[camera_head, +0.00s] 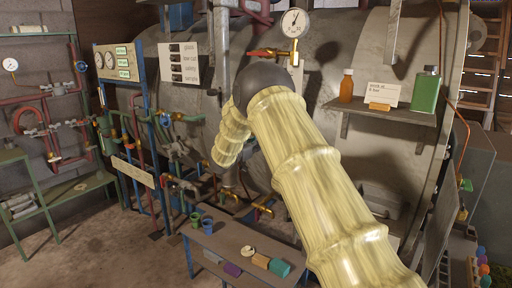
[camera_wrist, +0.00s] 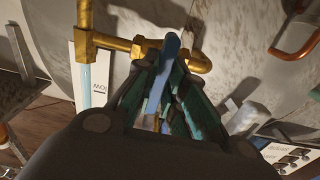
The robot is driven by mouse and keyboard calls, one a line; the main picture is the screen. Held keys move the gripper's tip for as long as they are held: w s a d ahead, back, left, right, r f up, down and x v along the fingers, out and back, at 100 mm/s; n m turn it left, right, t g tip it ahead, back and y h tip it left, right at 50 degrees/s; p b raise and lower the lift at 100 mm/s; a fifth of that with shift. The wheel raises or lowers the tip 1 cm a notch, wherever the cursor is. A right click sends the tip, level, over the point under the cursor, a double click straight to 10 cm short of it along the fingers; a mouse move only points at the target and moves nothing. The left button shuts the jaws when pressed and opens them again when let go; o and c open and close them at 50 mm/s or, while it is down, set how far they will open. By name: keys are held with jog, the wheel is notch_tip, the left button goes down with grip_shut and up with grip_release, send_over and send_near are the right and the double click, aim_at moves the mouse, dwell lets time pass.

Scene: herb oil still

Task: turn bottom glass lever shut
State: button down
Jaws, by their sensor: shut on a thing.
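In the wrist view a blue lever (camera_wrist: 171,46) stands on a brass fitting (camera_wrist: 115,42). A clear sight glass (camera_wrist: 84,84) with pale blue in it joins this fitting, beside a white card (camera_wrist: 91,66) that seems to read LOW upside down. My gripper (camera_wrist: 168,72) has its dark green fingers closed around the blue lever, which runs down between them. The far end of the lever and the fingertip contact are partly hidden. In the head view my own arm covers the gripper and the lever.
A big grey tank (camera_head: 330,60) fills the back. A shelf (camera_head: 385,112) with an orange bottle (camera_head: 346,86) and a green bottle (camera_head: 425,90) is right of my arm. A low bench (camera_head: 230,240) with cups and blocks stands below. Pipes (camera_head: 180,150) crowd the left.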

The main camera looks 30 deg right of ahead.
jog(key=shift+f, duration=0.2)
dwell(0.3)
jog(key=c, duration=1.5)
grip_release()
jog(key=shift+r, duration=0.15)
jog(key=v, duration=1.2)
